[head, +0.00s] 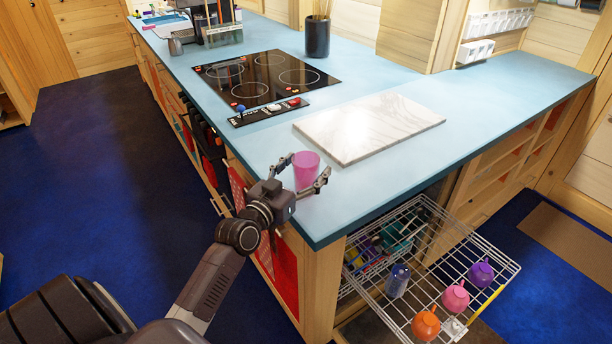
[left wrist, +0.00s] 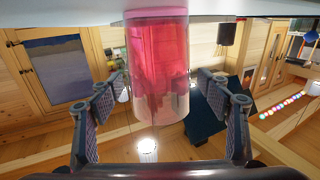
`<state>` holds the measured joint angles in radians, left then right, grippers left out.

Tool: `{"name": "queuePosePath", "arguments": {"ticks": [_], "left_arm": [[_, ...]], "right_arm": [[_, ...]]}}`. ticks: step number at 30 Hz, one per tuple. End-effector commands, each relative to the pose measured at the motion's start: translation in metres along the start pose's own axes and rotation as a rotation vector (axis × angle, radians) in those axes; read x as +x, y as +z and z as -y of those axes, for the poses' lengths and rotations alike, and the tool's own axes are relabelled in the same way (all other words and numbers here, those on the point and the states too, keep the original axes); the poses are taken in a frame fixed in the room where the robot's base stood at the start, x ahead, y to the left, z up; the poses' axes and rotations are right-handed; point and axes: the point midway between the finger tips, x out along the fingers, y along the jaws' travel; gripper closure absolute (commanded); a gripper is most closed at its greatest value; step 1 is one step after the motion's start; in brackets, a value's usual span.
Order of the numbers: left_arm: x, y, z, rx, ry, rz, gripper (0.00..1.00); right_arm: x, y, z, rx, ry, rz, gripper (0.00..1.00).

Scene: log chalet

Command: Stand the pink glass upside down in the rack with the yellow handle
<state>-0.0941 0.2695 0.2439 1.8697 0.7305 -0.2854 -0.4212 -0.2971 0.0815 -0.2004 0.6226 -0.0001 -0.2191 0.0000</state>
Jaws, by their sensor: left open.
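The pink glass (head: 306,170) stands on the blue counter near its front left edge. My left gripper (head: 306,180) is open, with a finger on either side of the glass. In the left wrist view the counter is at the top, and the glass (left wrist: 158,70) hangs from it in the picture between the spread fingers (left wrist: 160,112), with gaps on both sides. The wire rack (head: 408,311) is pulled out below the counter at the right; its yellow handle (head: 484,307) is on the outer right side. My right gripper is not in view.
The rack holds a purple cup (head: 481,273), a pink cup (head: 455,297), an orange cup (head: 425,324) and a blue glass (head: 397,281). A marble board (head: 369,128) lies on the counter (head: 400,190) behind the pink glass. A black cooktop (head: 262,77) is further back.

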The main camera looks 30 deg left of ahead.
Motion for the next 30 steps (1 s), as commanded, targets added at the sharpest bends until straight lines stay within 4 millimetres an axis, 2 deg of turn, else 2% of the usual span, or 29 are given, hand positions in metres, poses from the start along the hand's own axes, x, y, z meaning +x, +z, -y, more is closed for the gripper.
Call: {"name": "queuePosePath", "arguments": {"ticks": [2,15,23,28,30], "left_arm": [[0.0,0.0,0.0,0.0,0.0,0.0,0.33],[0.0,-0.001,0.0,0.0,0.0,-0.002,0.8],[0.0,-0.003,0.0,0.0,0.0,-0.003,0.8],[0.0,-0.015,0.0,-0.001,0.001,-0.005,0.8],[0.0,-0.026,0.0,0.001,0.0,-0.007,0.8]], "right_arm": [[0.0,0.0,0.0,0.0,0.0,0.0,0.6],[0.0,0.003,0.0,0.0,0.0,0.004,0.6],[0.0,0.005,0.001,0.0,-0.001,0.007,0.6],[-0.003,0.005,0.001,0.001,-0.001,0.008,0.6],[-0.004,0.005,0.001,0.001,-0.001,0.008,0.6]]}}
